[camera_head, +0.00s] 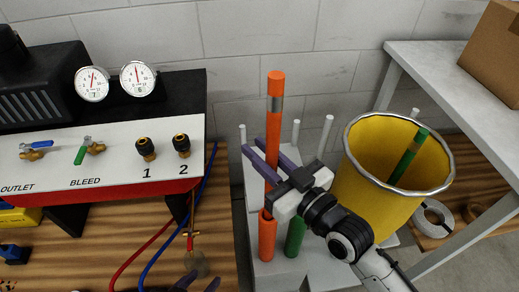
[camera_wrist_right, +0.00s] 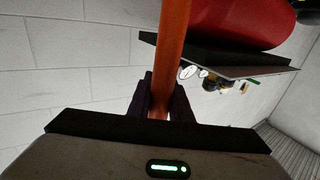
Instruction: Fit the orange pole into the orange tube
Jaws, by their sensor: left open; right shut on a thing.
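The orange pole (camera_head: 275,100), with a grey band near its top, stands nearly upright. My right gripper (camera_head: 267,162) comes in from the lower right and is shut on the pole around its middle. In the right wrist view the pole (camera_wrist_right: 173,50) runs up from between the dark fingers (camera_wrist_right: 161,98). The orange tube (camera_head: 267,238) stands directly below the pole on a light grey stand. The pole's lower end meets the tube's mouth in the picture; I cannot tell whether it is inside. My left gripper (camera_head: 198,284) shows only its fingertips at the bottom edge, open.
A green tube (camera_head: 295,237) stands close beside the orange tube. Thin grey posts (camera_head: 327,132) rise from the stand (camera_head: 280,275). A yellow bin (camera_head: 375,190) holding a green pole (camera_head: 408,157) is right of it. A gauge panel (camera_head: 100,150) with hoses is at left.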

